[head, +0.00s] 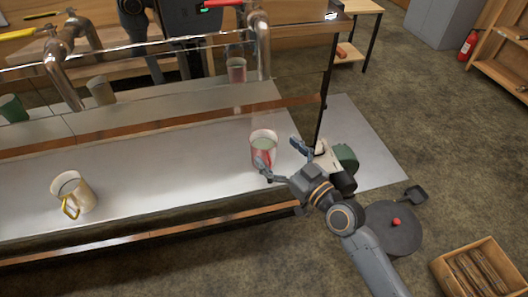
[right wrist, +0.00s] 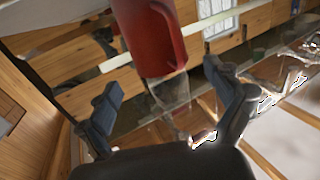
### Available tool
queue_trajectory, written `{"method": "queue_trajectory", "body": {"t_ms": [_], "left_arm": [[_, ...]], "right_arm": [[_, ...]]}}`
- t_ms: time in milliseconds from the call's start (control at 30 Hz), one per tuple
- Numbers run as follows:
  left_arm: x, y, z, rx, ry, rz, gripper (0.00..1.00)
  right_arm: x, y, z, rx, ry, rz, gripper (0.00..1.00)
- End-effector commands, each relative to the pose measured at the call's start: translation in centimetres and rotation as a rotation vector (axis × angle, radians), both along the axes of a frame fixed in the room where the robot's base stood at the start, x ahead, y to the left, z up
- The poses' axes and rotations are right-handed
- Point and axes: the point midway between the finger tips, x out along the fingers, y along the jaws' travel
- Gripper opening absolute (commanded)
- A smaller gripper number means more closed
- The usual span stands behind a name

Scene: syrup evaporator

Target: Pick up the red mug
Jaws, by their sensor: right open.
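The red mug (head: 264,148) stands upright on the shiny metal shelf near its right end. Its near side looks red with pale glare in the head view. In the right wrist view the red mug (right wrist: 150,40) is at the top, partly cut off, with its handle at the right. My right gripper (head: 280,154) is open, its fingers spread just right of and in front of the mug. In the right wrist view its open fingers (right wrist: 162,85) point toward the mug, with nothing between them. My left gripper is not in view.
A cream mug with a yellow handle (head: 75,191) stands at the shelf's left. A mirror-like panel behind shows mug reflections. Copper pipes (head: 66,50) stand behind. A dark green object (head: 345,157) is beside my right wrist. A wooden crate (head: 478,270) is at lower right.

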Motion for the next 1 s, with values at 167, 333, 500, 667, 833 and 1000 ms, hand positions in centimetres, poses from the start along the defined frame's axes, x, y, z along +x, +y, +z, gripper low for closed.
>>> {"method": "queue_trajectory", "body": {"t_ms": [167, 333, 500, 667, 833, 1000], "left_arm": [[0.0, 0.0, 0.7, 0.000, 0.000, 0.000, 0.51], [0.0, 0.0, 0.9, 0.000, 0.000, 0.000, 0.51], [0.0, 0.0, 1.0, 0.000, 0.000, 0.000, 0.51], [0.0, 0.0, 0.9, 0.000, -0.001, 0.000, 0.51], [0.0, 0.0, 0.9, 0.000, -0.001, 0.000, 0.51], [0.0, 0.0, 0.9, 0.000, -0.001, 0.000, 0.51]], "right_arm": [[1.6, 1.5, 0.3, 0.004, 0.001, 0.000, 0.92], [3.4, 3.0, 0.1, 0.003, 0.001, -0.001, 0.92], [4.0, 3.4, 0.0, 0.000, 0.001, -0.001, 0.92], [4.0, 3.4, 0.0, 0.000, 0.001, -0.001, 0.90], [3.9, 3.4, 0.0, 0.000, 0.001, -0.001, 0.55], [3.9, 3.4, 0.0, 0.000, 0.001, -0.001, 0.20]]}}
